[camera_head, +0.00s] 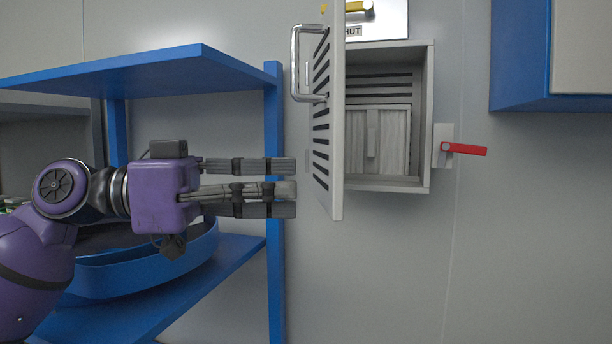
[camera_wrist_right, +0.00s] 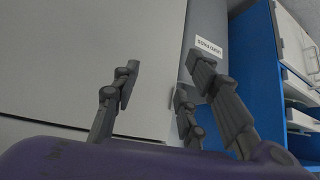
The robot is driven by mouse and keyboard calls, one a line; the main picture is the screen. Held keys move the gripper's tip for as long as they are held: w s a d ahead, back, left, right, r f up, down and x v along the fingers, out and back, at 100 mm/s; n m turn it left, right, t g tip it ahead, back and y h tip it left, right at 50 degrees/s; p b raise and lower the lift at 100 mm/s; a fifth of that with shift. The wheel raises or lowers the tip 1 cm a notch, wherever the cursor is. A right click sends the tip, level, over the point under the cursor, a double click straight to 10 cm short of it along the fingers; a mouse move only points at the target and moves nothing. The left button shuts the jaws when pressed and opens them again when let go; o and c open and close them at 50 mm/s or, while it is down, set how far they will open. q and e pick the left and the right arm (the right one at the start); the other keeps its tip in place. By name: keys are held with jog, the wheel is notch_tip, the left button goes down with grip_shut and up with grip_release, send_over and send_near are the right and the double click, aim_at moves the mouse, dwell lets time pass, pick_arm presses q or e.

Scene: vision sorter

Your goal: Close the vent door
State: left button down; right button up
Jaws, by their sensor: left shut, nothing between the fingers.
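The vent door (camera_head: 337,150) is open in the head view, swung out from the left side of the grey vent box (camera_head: 429,130). It is seen nearly edge-on, with dark slots and a silver bar handle (camera_head: 297,62) on its left face. A pale pleated panel (camera_head: 391,140) sits inside the box. My left gripper (camera_head: 293,187) is shut and empty, its fingers pointing right, just left of the door's lower part; contact cannot be told. In the right wrist view, my right gripper (camera_wrist_right: 165,78) has its fingers spread with nothing between them.
A red lever (camera_head: 465,149) sticks out right of the box. A blue shelf (camera_head: 190,75) with a blue tray (camera_head: 150,270) stands at the left, behind my left arm. A blue cabinet (camera_head: 522,60) hangs at upper right. The wall below the box is clear.

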aim_at(331, 188)
pick_arm(q)
jog(key=d, duration=0.2)
jog(key=shift+d+r+p, duration=0.25)
jog(key=shift+d+p, duration=0.05)
jog(key=shift+p, duration=0.05)
jog(key=shift+w+d+f, duration=0.2)
jog(key=shift+w+d, duration=0.05)
jog(key=shift+d, duration=0.4)
pick_arm(e)
jog(key=shift+w+a+r, duration=0.15)
jog(key=shift+a+r, duration=0.05)
jog(key=shift+r, duration=0.25)
